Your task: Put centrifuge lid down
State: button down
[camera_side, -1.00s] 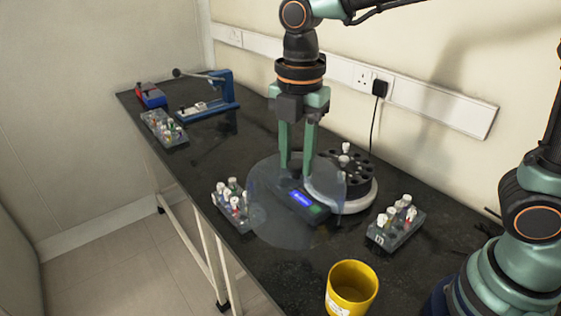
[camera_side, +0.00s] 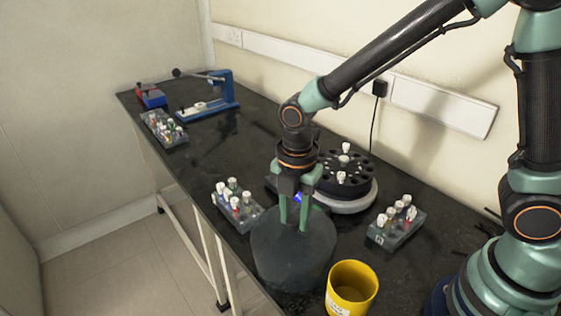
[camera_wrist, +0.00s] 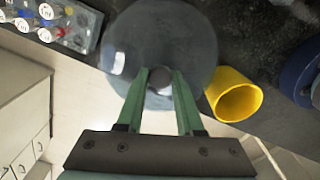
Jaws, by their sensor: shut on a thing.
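The centrifuge lid (camera_side: 285,258) is a round, see-through grey disc. It is low over the front part of the black bench, left of the yellow cup. My gripper (camera_side: 293,226) points down and is shut on the lid's central knob; in the wrist view the fingers (camera_wrist: 160,80) close around the dark round knob, with the lid (camera_wrist: 197,38) spread beneath. I cannot tell whether the lid touches the bench. The centrifuge (camera_side: 352,198) stands behind it, uncovered, with its black rotor and white-capped tubes showing. Its blue display is partly hidden by my gripper.
A yellow cup (camera_side: 342,300) stands close to the lid's right side; it also shows in the wrist view (camera_wrist: 235,97). Tube racks stand left (camera_side: 236,208) and right (camera_side: 397,228) of the centrifuge. The bench's front edge is near the lid. Another rack and a blue device (camera_side: 222,92) are far back.

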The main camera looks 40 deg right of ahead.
jog(key=shift+f, duration=0.1)
jog(key=c, duration=0.5)
grip_release()
jog(key=shift+c, duration=0.2)
notch_tip(320, 180, up, 11)
jog(key=s+d+r+m+t, duration=0.2)
jog(key=d+m, duration=0.5)
jog(key=m, duration=0.4)
jog(key=s+d+r+m+t, duration=0.2)
jog(key=d+m, duration=0.5)
jog(key=m, duration=0.4)
jog(key=shift+s+d+r+t, duration=0.25)
jog(key=shift+s+t, duration=0.25)
jog(key=shift+t, duration=0.3)
